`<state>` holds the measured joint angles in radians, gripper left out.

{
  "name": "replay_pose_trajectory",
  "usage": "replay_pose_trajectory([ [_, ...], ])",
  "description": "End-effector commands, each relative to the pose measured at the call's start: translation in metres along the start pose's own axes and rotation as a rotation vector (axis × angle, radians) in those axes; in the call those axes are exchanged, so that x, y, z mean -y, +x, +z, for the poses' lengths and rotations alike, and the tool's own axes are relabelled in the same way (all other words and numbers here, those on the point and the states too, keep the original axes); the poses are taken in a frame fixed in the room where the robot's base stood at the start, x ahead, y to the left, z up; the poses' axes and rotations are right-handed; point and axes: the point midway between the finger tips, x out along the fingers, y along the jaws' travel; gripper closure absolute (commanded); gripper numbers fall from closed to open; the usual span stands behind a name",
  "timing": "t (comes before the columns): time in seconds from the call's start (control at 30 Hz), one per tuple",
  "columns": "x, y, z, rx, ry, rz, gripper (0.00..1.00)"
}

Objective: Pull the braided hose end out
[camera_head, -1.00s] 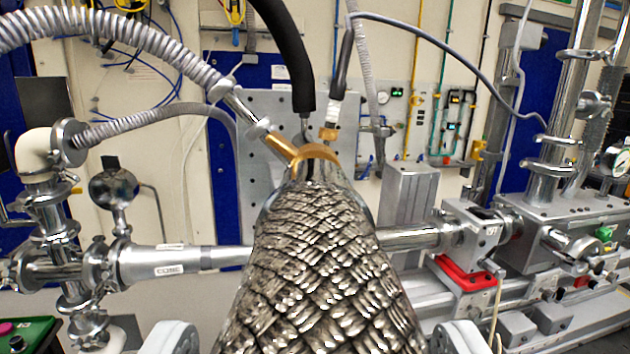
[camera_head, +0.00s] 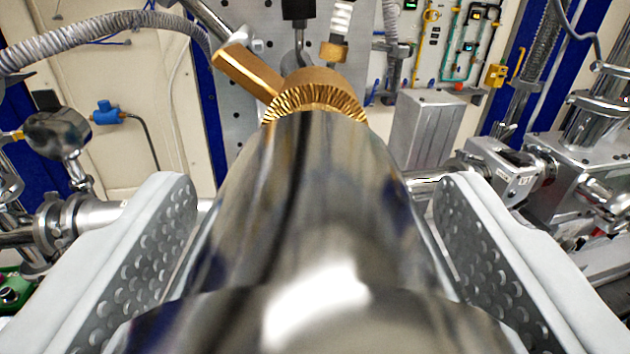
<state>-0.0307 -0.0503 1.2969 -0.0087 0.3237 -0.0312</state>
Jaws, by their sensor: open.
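The hose end, a shiny metal sleeve (camera_head: 310,190), fills the middle of the view and points away from me. Its far end meets a knurled brass fitting (camera_head: 316,92) with an angled brass branch (camera_head: 248,72). The braided part of the hose is not in view now. My gripper (camera_head: 318,225) is open, with one perforated finger pad on each side of the sleeve. Gaps show between the upper parts of the pads and the sleeve. Contact lower down cannot be told.
A ribbed hose (camera_head: 100,45) crosses the upper left. A grey metal block (camera_head: 424,130) stands right of the fitting. Metal pipework (camera_head: 75,218) lies at left, and a boxy metal beamline unit (camera_head: 575,160) at right. A perforated grey panel (camera_head: 238,110) is behind.

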Motion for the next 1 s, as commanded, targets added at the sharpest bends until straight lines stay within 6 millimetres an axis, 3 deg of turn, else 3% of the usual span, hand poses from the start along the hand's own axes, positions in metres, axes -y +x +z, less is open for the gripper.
replay_pose_trajectory([
  [0.27, 0.0, 0.001, 0.0, 0.0, 0.0, 0.0, 0.3],
  [0.47, 0.0, 0.001, 0.0, 0.0, 0.0, 0.0, 0.65],
  [0.5, 0.0, 0.001, 0.0, 0.0, 0.0, 0.0, 0.68],
  [0.77, 0.0, -0.006, 0.0, 0.001, 0.0, 0.0, 0.67],
  [1.0, 0.0, -0.039, -0.003, 0.0, 0.0, 0.0, 0.67],
])
